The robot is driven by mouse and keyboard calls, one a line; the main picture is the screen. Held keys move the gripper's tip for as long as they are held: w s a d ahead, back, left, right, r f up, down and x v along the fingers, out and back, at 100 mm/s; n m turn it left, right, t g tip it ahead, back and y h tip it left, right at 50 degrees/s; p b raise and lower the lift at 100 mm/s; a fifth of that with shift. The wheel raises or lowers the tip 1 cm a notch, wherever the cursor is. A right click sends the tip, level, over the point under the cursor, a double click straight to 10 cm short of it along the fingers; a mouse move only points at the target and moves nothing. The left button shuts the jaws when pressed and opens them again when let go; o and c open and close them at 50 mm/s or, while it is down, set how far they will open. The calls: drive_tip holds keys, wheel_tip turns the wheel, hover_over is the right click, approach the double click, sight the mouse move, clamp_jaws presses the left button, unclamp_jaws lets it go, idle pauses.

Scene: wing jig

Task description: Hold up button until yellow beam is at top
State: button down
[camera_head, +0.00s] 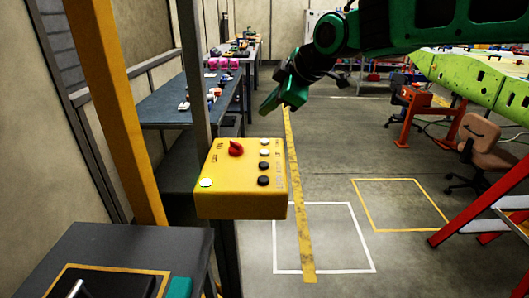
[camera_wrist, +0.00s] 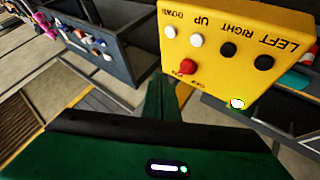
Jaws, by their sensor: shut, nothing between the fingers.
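A yellow control box (camera_head: 242,178) is mounted on a grey post in the head view. It carries a red knob, two white buttons, two black buttons and a lit whitish-green button. In the wrist view the box (camera_wrist: 240,30) appears upside down, and the white up button (camera_wrist: 197,40) sits between the down button (camera_wrist: 170,32) and the black right button (camera_wrist: 228,49). My green gripper (camera_head: 269,106) is shut and empty, above and behind the box, apart from the buttons. A yellow-orange beam (camera_head: 118,110) slants down the left of the head view; its top is out of frame.
The grey post (camera_head: 194,70) rises behind the box. Workbenches (camera_head: 165,102) with small parts stand behind it. A dark table (camera_head: 130,250) is at front left. A red ladder-like frame (camera_head: 480,190) and a chair (camera_head: 480,148) are at right. The marked floor in the middle is clear.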

sight(268, 152)
idle(0.3)
drive_tip(key=shift+f, duration=4.4)
drive_tip(key=shift+f, duration=0.15)
drive_tip(key=shift+f, duration=0.25)
